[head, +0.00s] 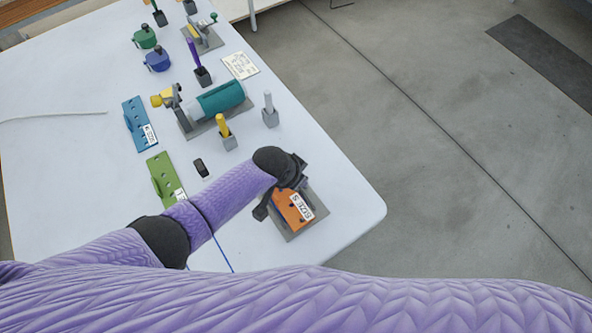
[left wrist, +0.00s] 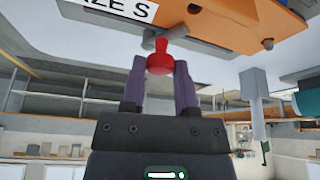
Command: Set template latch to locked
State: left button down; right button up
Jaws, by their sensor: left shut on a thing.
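The orange template (head: 290,205), labelled SIZE S, sits on a grey base (head: 310,226) near the table's front right corner. In the left wrist view the orange template (left wrist: 225,14) fills the top edge. My left gripper (left wrist: 160,68) is shut on a small red knob (left wrist: 160,57), which I take to be the latch handle, close to the template. In the head view my left gripper (head: 264,205) is at the template's left edge; my arm and hand hide the knob there. Whether the latch is locked cannot be told. My right gripper is not in view.
A green template (head: 160,168) and a blue template (head: 133,115) lie to the left. A teal cylindrical device (head: 220,98), a yellow-handled tool in a holder (head: 223,125) and a grey post (head: 268,102) stand behind. The table's right edge is close to the orange template.

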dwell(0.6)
pick_arm(q)
jog(key=shift+c, duration=2)
grip_release()
jog(key=p+v, duration=0.6)
jog(key=v, duration=0.4)
jog(key=shift+s+f, duration=0.1)
